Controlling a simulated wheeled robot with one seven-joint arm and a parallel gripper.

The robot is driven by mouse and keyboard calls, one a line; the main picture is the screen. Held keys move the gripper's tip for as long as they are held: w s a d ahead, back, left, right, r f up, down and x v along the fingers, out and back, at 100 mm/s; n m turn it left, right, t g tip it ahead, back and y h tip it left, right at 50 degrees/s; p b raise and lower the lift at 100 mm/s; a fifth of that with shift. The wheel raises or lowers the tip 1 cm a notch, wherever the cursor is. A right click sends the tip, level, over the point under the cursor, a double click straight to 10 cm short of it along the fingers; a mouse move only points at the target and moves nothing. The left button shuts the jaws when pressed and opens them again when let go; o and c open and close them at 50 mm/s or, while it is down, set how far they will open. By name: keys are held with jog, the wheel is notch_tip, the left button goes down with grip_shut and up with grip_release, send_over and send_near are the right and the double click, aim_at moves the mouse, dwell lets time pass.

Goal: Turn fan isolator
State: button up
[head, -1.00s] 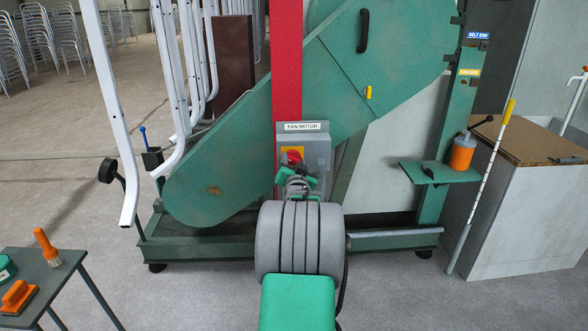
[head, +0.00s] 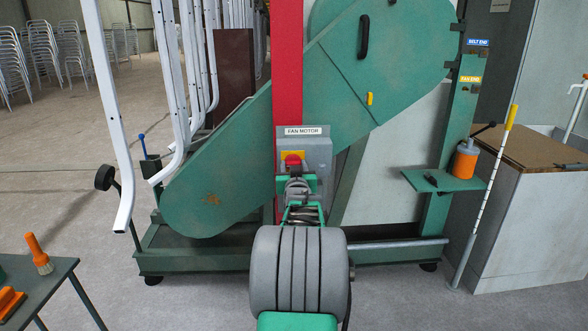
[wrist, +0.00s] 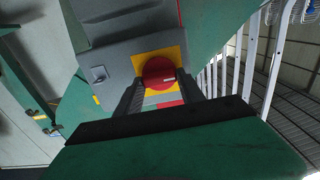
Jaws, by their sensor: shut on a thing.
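The fan isolator is a red rotary knob (head: 292,161) on a yellow plate, set on a grey box (head: 319,153) labelled FAN MOTOR. The box is fixed to a red post in front of the green machine. My gripper (head: 294,176) is at the knob, and my arm hides the lower part of the box. In the wrist view the knob (wrist: 158,73) sits between the tips of my two dark fingers (wrist: 160,85), which are shut on it.
A green guard (head: 225,175) slopes behind the box. A green shelf (head: 443,181) holds an orange container (head: 465,160) at the right. A striped pole (head: 490,190) leans by a wooden-topped cabinet (head: 535,150). A small table (head: 45,290) with brushes stands at the lower left.

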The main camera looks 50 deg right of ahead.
jog(key=o, duration=1.4)
jog(key=shift+c, duration=0.2)
jog(key=p+v, duration=0.1)
jog(key=v, duration=0.6)
jog(key=shift+s+a, duration=0.25)
jog(key=shift+a, duration=0.05)
